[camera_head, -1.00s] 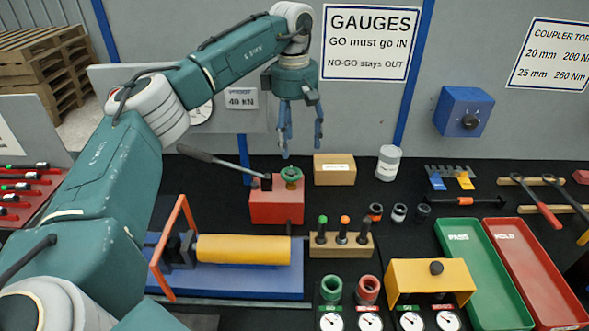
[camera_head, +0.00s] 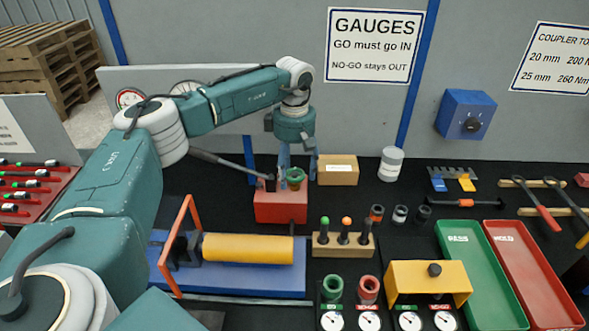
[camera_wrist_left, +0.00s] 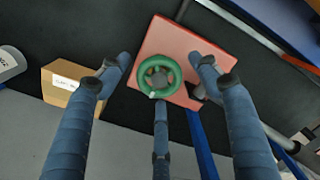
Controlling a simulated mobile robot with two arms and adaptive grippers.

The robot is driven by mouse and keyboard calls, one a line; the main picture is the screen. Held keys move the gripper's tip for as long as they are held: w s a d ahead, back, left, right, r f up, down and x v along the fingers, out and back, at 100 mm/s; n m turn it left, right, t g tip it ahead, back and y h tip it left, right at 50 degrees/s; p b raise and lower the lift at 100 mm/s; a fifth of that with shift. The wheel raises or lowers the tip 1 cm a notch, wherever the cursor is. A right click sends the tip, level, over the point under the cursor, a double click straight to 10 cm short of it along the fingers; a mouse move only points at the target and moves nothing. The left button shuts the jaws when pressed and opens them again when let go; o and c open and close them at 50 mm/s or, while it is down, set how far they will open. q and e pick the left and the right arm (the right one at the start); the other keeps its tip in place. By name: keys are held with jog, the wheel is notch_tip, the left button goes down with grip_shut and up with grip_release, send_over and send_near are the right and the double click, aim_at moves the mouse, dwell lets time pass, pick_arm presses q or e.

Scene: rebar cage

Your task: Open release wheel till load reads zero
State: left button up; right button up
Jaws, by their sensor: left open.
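The green release wheel (camera_head: 295,176) sits on top of the red pump block (camera_head: 281,205) at the back of the bench. In the left wrist view the wheel (camera_wrist_left: 159,73) lies between and beyond my open fingers, apart from them. My left gripper (camera_head: 297,165) points down over the wheel, open and empty; its fingers (camera_wrist_left: 160,85) also show in the left wrist view. My right gripper is not in view.
The pump's dark lever (camera_head: 225,163) slants up left of the wheel. A cardboard box (camera_head: 338,170) stands close at right, with a grey can (camera_head: 391,163) beyond. A yellow cylinder (camera_head: 247,249) lies on a blue base in front.

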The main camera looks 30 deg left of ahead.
pick_arm(q)
jog(key=shift+c, duration=0.5)
jog(key=c, duration=1.1)
